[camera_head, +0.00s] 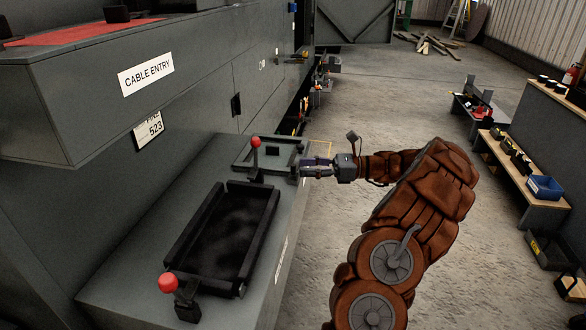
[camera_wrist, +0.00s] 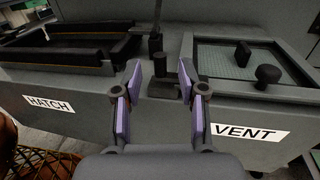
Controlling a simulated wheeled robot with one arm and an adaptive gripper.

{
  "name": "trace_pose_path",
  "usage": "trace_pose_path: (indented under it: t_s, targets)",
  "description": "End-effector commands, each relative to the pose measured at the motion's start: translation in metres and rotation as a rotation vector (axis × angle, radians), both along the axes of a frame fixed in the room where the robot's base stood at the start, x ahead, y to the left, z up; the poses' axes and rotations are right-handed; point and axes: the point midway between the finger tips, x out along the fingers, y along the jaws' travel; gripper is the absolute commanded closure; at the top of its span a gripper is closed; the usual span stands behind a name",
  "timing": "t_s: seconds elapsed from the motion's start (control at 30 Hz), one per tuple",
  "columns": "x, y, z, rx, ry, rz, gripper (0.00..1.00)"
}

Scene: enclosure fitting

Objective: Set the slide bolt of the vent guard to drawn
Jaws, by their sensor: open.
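The vent guard (camera_wrist: 215,45) is a grey frame around a pale mesh panel, on the ledge above the VENT label (camera_wrist: 247,133); the head view shows it at the ledge's far end (camera_head: 240,164). A round black knob (camera_wrist: 268,75) at its near rim may belong to the slide bolt; whether the bolt is drawn I cannot tell. A dark block (camera_wrist: 243,53) stands on the mesh. My gripper (camera_wrist: 160,72), with purple pads, is open and empty. It is left of the knob, at the ledge's front, before an upright black lever (camera_wrist: 155,42). The head view shows it beside the guard (camera_head: 307,169).
Left of the guard is the hatch, a black-framed recess (camera_head: 178,250), above the HATCH label (camera_wrist: 48,104). Red-knobbed levers stand at its far end (camera_head: 255,142) and near end (camera_head: 167,283). The cabinet wall (camera_head: 110,180) rises behind the ledge. Open floor (camera_head: 400,110) lies to the right.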

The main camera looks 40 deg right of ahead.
Motion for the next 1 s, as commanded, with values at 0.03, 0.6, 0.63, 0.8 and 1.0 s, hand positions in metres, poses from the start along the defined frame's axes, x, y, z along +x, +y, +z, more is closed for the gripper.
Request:
trace_pose_path:
  t_s: [0.03,0.6,0.63,0.8,1.0]
  targets:
    - [0.005,0.008,-0.001,0.001,0.001,0.004,0.59]
    - [0.025,0.034,0.0,-0.001,0.001,0.0,0.61]
    - [0.025,0.034,0.0,-0.001,0.001,0.0,0.64]
    - [0.025,0.034,0.0,-0.001,0.001,0.0,0.82]
    - [0.025,0.034,0.0,-0.001,0.001,0.0,1.0]
